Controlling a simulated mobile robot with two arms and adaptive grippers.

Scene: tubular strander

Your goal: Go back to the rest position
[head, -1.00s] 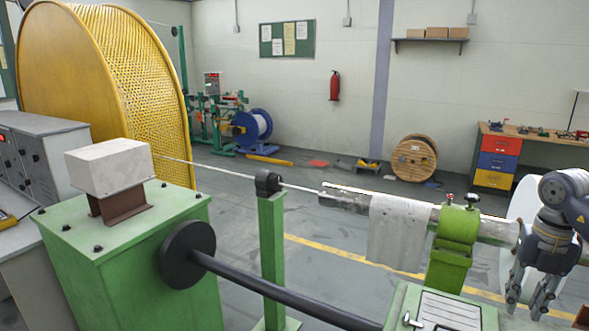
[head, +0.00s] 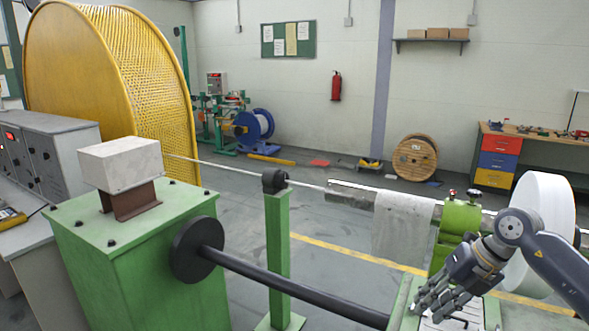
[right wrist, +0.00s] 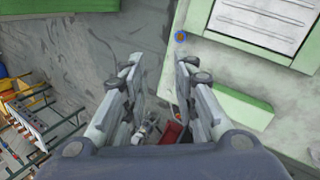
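My right gripper (head: 432,304) is in the lower right of the head view, its fingers pointing down and left over the green machine box with the ribbed top plate. In the right wrist view its two fingers (right wrist: 160,75) stand apart, with only floor and the machine's edge seen between their tips. It holds nothing that I can see. Whether it touches the box cannot be told. My left gripper is in neither view.
A green clamp block (head: 460,218) and a white reel (head: 541,215) are close to my right arm. A grey cloth (head: 402,228) hangs over the tube. A black shaft (head: 300,288) crosses the foreground from the green cabinet (head: 145,265). Open floor lies behind.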

